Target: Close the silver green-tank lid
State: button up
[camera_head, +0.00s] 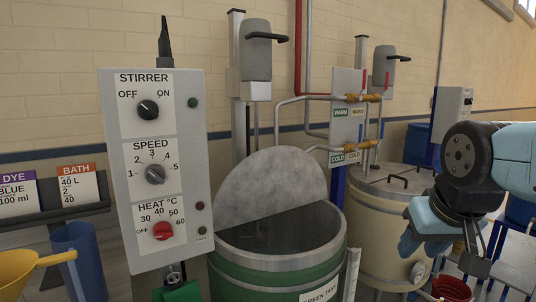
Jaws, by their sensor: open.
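The silver lid (268,185) of the green tank stands raised, tilted up behind the tank opening, so the tank is open. The green tank (325,268) is at the bottom centre, with a pale metal rim and a dark interior; its label is cut off by the lower edge. The control panel hides part of its left side. My gripper (438,256) hangs at the right, under the black wrist joint, in front of the cream tank. It is open and well apart from the lid.
The grey control panel (155,165) with STIRRER, SPEED and HEAT knobs stands close at the left. Pipes and WARM/COLD valves (362,98) are on the back wall. A cream tank (375,215) stands at right. A yellow funnel (18,268) and blue container (80,258) are lower left.

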aim_at(274, 180)
jog(key=i, duration=0.9)
jog(key=z, duration=0.05)
